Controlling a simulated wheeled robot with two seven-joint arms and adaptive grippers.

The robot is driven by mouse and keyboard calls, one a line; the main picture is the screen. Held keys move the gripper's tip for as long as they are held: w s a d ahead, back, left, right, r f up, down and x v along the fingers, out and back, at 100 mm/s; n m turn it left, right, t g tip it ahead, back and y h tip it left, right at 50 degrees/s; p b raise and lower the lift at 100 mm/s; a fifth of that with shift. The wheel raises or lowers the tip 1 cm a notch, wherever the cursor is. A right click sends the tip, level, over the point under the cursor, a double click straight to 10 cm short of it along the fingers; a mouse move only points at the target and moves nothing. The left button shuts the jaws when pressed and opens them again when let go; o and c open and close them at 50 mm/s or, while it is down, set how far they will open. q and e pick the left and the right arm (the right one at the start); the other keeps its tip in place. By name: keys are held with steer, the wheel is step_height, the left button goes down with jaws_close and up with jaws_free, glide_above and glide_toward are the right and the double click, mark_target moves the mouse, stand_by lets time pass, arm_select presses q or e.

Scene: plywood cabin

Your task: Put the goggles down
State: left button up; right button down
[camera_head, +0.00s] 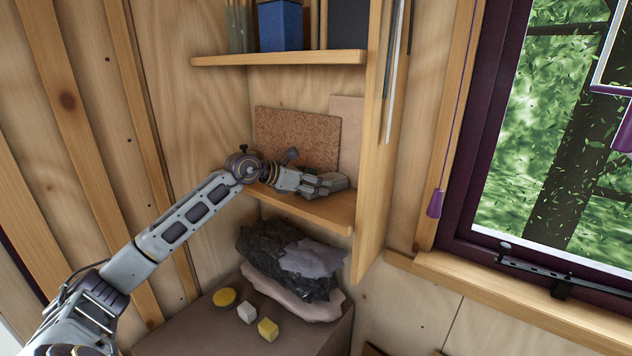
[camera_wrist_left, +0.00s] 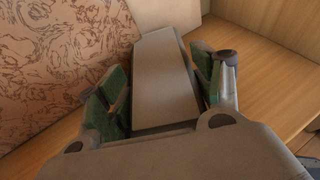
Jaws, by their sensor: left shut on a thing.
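My left gripper (camera_head: 318,183) reaches in from the left, just over the front of the middle shelf (camera_head: 328,212). In the left wrist view its green-padded fingers (camera_wrist_left: 162,80) stand either side of a smooth grey, long block-shaped thing (camera_wrist_left: 166,65), shut on it. This is taken as the goggles; no lens or strap can be made out. In the head view the held thing is small and mostly merges with the gripper. I cannot tell whether it touches the shelf board. My right gripper is not in view.
A brown cork board (camera_head: 297,137) leans at the shelf's back. A blue box (camera_head: 280,26) stands on the upper shelf (camera_head: 285,58). Below, a black bag (camera_head: 275,258) and several small blocks lie on a brown surface (camera_head: 190,325). An upright panel (camera_head: 377,150) closes the shelf's right side.

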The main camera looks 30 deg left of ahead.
arm_select(q)
steer(key=o, duration=1.2)
steer(key=shift+c, duration=0.2)
steer(key=shift+b+v, duration=0.4)
steer(key=shift+v, duration=0.5)
steer(key=shift+b+v, duration=0.5)
steer(key=shift+v, duration=0.65)
steer(key=shift+b+v, duration=0.55)
steer(key=shift+v, duration=0.75)
steer(key=shift+b+v, duration=0.7)
steer(key=shift+v, duration=1.95)
